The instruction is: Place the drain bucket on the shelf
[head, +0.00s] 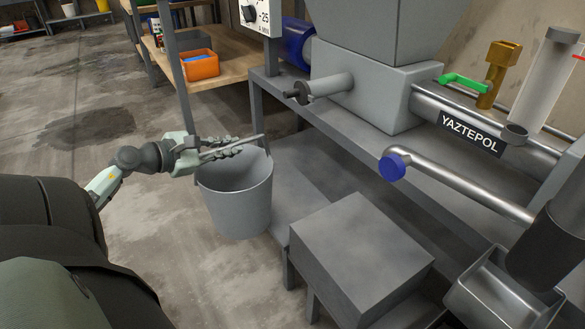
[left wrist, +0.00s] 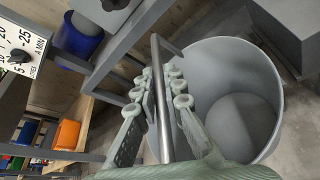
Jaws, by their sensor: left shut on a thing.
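The drain bucket (head: 236,205) is a grey, upright, open-topped pail in the head view, beside the machine's frame. It looks empty; its inside also shows in the left wrist view (left wrist: 235,115). My left gripper (head: 236,146) is at the bucket's rim height, shut on its bar-like handle. In the left wrist view the handle (left wrist: 160,95) runs between the two fingers. Whether the bucket's base touches the floor I cannot tell. A grey low shelf (head: 305,190) of the machine frame lies just right of the bucket. My right gripper is not in view.
A grey block (head: 360,250) stands right of the bucket. Above is the machine with a blue-capped pipe (head: 395,166). A wooden shelf (head: 235,50) behind holds an orange bin (head: 200,66). The concrete floor (head: 70,90) at left is mostly clear.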

